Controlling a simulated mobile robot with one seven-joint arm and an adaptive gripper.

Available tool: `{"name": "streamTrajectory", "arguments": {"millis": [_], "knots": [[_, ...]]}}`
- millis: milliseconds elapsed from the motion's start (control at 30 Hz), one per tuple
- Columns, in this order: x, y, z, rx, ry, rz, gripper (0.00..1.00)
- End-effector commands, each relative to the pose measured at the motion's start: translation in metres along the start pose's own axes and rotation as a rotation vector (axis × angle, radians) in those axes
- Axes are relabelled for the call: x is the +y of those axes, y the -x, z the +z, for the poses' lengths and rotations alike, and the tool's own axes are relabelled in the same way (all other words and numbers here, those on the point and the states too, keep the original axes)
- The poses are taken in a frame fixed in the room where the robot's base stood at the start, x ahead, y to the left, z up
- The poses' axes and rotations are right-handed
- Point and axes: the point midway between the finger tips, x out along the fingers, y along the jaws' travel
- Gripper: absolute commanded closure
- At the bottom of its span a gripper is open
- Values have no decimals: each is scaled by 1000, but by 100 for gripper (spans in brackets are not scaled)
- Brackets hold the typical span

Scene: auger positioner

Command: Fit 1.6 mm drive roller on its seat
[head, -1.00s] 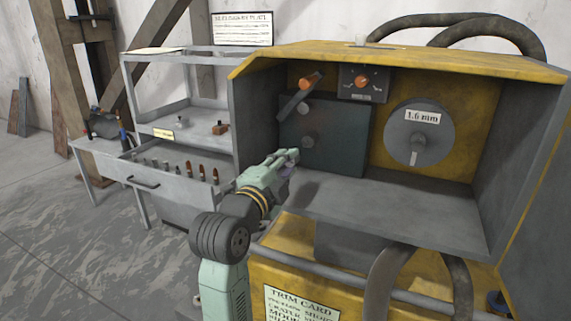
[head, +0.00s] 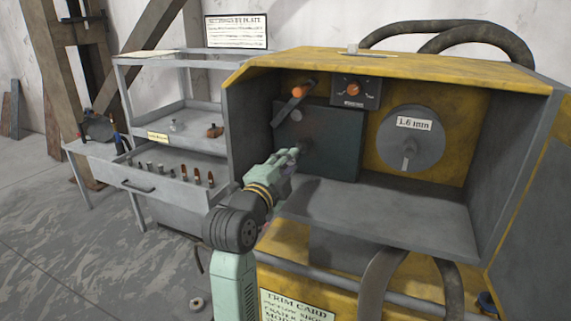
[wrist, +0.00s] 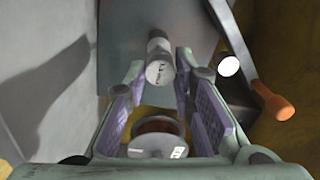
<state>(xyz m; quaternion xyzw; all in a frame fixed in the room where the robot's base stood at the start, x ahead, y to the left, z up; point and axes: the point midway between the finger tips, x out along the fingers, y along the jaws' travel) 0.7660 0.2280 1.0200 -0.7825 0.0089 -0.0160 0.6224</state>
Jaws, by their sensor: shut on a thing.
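My gripper (head: 294,152) is in the open cabinet, close in front of the dark drive panel (head: 340,145).
The lever with an orange handle (head: 301,90) is just above the gripper; it also shows in the wrist view (wrist: 284,107). A control knob (head: 353,89) and the 1.6 mm wire spool (head: 410,140) are farther right. An open drawer (head: 165,180) of small parts is left.

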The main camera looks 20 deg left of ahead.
Motion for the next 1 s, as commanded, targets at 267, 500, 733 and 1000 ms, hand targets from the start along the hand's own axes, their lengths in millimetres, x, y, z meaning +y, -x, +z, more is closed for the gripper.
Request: {"name": "streamTrajectory", "arguments": {"millis": [267,500,733,1000], "knots": [[0,-12,-1,0,-1,1,100],[-1,-18,-1,0,1,2,100],[-1,-25,-1,1,-1,0,100],[-1,-35,-1,0,0,0,100]]}}
